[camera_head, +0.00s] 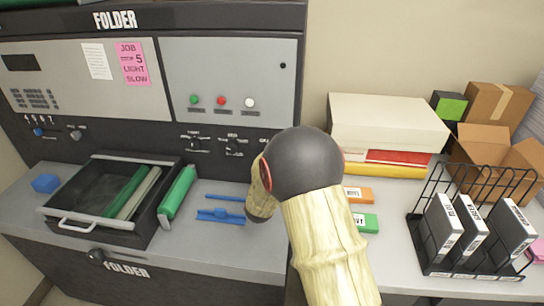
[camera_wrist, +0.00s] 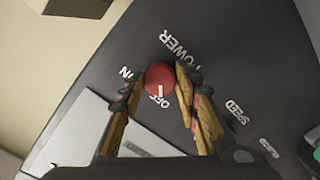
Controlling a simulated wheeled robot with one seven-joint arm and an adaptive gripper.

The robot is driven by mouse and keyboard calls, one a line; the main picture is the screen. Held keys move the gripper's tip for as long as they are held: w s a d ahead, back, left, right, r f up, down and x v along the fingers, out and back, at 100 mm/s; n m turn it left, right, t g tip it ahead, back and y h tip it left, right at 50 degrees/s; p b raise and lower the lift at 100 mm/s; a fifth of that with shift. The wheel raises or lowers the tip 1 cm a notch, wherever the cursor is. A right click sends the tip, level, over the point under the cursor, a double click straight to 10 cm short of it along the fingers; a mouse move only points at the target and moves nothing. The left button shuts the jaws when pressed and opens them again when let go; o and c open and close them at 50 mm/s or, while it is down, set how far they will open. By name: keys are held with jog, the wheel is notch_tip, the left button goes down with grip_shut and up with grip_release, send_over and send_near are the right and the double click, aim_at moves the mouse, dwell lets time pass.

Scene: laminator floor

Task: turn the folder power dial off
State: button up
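The folder's power dial (camera_wrist: 159,76) is a round red knob with a white mark, in the middle of the wrist view. The mark points down toward the OFF label (camera_wrist: 160,98). The ON label (camera_wrist: 126,73) is to its left, and POWER (camera_wrist: 180,48) is printed above right. My gripper (camera_wrist: 160,78) has one finger on each side of the dial, with narrow gaps between the fingertips and the knob. It looks open; contact cannot be made out. In the head view my arm hides the dial and the gripper on the right part of the folder (camera_head: 115,20).
The folder panel has green, red and white buttons (camera_head: 221,101) and small dials (camera_head: 192,145). An open tray (camera_head: 85,223) and blue parts (camera_head: 220,216) lie on the ledge. A white box (camera_head: 388,122), cardboard boxes (camera_head: 500,102) and a wire rack (camera_head: 470,268) stand right.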

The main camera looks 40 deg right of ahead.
jog(key=o, duration=0.4)
jog(key=v, duration=1.2)
dwell(0.4)
